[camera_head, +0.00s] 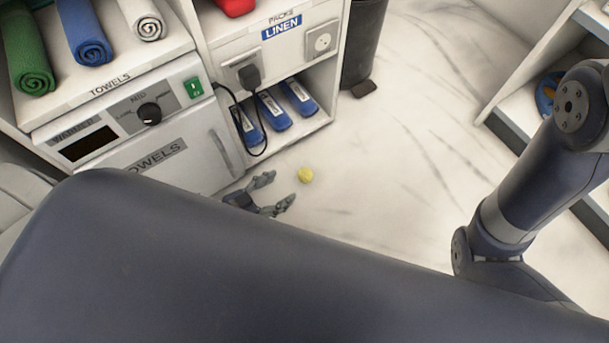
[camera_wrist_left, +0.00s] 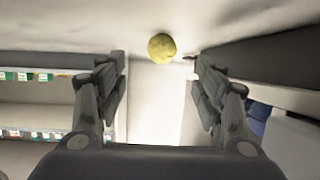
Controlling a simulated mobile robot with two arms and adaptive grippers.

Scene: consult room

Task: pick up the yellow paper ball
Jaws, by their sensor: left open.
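The yellow paper ball (camera_head: 305,175) lies on the pale marble floor, just in front of the linen cabinet. My left gripper (camera_head: 279,190) is open and low over the floor, to the left of the ball, with its fingers pointing toward it. In the left wrist view the ball (camera_wrist_left: 161,47) shows beyond the two spread fingers (camera_wrist_left: 160,88), roughly midway between them. Nothing is between the fingers, and they do not touch the ball. My right gripper does not show in either view.
The linen cabinet (camera_head: 318,122) with several blue packs and a hanging black cable stands behind the gripper. A towel warmer (camera_head: 190,150) is at left. A dark bin (camera_head: 362,45) stands behind. A shelf unit (camera_head: 500,92) is at right. The floor (camera_head: 410,130) right of the ball is clear.

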